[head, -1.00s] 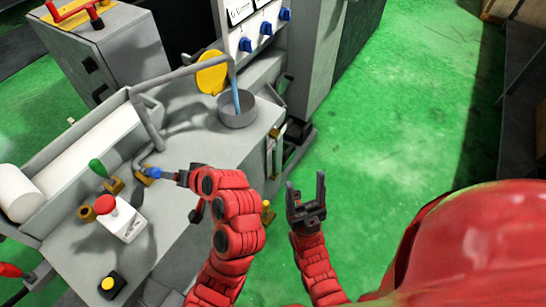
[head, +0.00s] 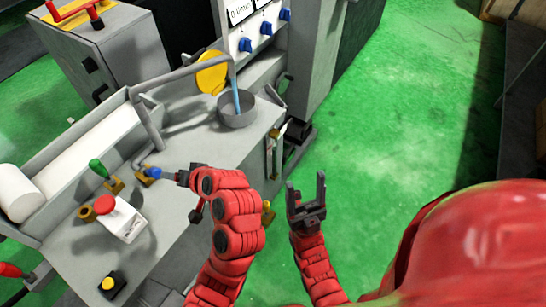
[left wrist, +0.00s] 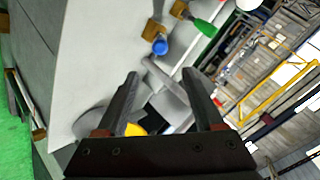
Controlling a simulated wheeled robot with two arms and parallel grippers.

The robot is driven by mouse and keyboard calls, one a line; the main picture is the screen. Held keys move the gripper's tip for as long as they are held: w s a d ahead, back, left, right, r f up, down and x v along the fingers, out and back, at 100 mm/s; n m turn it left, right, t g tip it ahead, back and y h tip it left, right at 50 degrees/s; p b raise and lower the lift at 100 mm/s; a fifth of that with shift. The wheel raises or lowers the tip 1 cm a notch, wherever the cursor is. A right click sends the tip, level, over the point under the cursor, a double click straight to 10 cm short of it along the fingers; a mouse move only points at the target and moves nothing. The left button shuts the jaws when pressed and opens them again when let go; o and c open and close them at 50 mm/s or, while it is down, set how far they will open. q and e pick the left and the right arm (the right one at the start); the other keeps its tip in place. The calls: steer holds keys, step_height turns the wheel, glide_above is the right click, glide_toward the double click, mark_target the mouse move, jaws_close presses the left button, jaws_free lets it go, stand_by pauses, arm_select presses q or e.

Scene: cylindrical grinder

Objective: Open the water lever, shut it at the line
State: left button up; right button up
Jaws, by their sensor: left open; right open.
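The blue-tipped lever (head: 153,172) sits on a brass fitting on the grey machine top. It also shows in the left wrist view (left wrist: 160,46), beyond the fingertips. My left gripper (head: 171,176) is just right of the blue tip; in the left wrist view its fingers (left wrist: 162,75) are apart with nothing gripped. A blue stream of water (head: 237,95) runs from the bent pipe into a round grey cup (head: 238,121). No line on the cup can be made out. My right gripper (head: 306,202) is open and empty over the green floor.
A green-handled lever (head: 98,168) stands left of the blue one. A red button on a white box (head: 121,218) and a yellow button (head: 109,284) are nearer. A panel with blue knobs (head: 265,28) rises behind the cup. The floor at right is clear.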

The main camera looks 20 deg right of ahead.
mark_target(150, 172)
stand_by(0.4)
